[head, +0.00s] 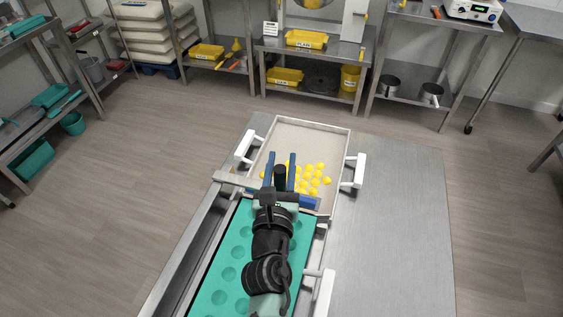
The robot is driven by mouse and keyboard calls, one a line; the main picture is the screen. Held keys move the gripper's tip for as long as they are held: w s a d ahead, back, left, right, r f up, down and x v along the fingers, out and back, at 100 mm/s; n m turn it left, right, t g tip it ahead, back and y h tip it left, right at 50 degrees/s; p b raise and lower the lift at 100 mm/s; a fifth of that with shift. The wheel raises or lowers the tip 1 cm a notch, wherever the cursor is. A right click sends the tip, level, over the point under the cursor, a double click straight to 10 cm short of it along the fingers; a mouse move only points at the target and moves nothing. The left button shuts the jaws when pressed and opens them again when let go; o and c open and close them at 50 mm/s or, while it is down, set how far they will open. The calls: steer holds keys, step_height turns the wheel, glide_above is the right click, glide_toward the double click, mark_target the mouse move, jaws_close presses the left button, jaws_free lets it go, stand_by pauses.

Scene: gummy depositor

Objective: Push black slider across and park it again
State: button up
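A black upright knob (280,175), which looks like part of the black slider, stands between the two blue fingers of my gripper (280,161). The fingers are apart, one on each side of the knob, and their tips reach past it. I cannot tell whether they press on it. A blue bar (309,202) shows to the right, below the fingers. My gripper and wrist hide the rest of the slider. A teal mould sheet (231,246) with round cavities lies under my arm.
Several yellow balls (314,178) lie in a pale tray (309,138) with white handles (358,171), just right of the fingers. A beige bar (236,179) juts left. The steel table (393,225) is clear at right.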

jaws_close()
stand_by(1.1)
